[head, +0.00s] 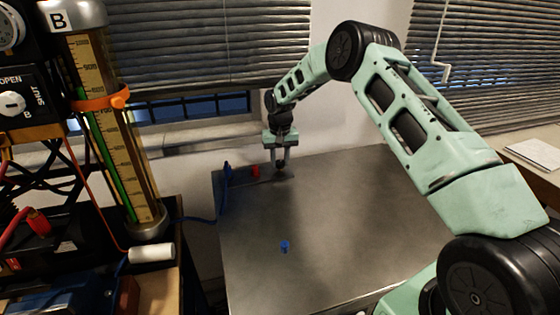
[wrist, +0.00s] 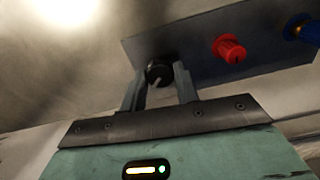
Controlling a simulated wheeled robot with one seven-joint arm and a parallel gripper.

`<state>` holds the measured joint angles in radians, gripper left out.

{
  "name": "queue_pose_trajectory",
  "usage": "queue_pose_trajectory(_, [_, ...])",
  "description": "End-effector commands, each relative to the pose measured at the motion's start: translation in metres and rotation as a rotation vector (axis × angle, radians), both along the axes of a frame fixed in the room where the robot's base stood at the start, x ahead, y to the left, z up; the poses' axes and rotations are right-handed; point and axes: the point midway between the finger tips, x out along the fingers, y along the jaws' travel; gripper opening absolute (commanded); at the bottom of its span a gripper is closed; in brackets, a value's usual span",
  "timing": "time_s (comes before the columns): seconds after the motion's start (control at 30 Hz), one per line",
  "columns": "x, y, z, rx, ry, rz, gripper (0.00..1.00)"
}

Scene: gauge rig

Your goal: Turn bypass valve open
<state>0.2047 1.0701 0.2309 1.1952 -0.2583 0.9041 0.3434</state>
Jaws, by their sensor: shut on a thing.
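My gripper (head: 281,164) reaches down at the back of the grey table in the head view. In the wrist view my gripper (wrist: 159,71) has its two fingers on either side of a round black knob (wrist: 158,73) with a pale pointer line, and is shut on it. The knob sits on a dark grey panel (wrist: 190,42), beside a red knob (wrist: 229,48) and a blue fitting (wrist: 300,28). No label on the black knob is readable. In the head view the knob (head: 281,172) is small and partly hidden by the fingers.
A gauge rig with a tall glass tube (head: 110,130), marked B, and an OPEN/SHUT dial (head: 12,103) stands at the left. A blue hose (head: 195,219) runs toward the panel. A small blue cap (head: 284,246) lies on the otherwise clear grey table (head: 350,220).

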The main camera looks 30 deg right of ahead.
Motion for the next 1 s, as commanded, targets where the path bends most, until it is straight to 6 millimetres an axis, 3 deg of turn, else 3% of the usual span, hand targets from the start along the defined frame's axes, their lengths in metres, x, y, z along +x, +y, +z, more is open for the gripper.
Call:
queue_pose_trajectory(0.6, [0.0003,0.0000,0.0008,0.000,-0.001,0.570,0.08])
queue_pose_trajectory(1.0, [0.0003,-0.0003,0.0010,0.000,-0.001,0.811,0.08])
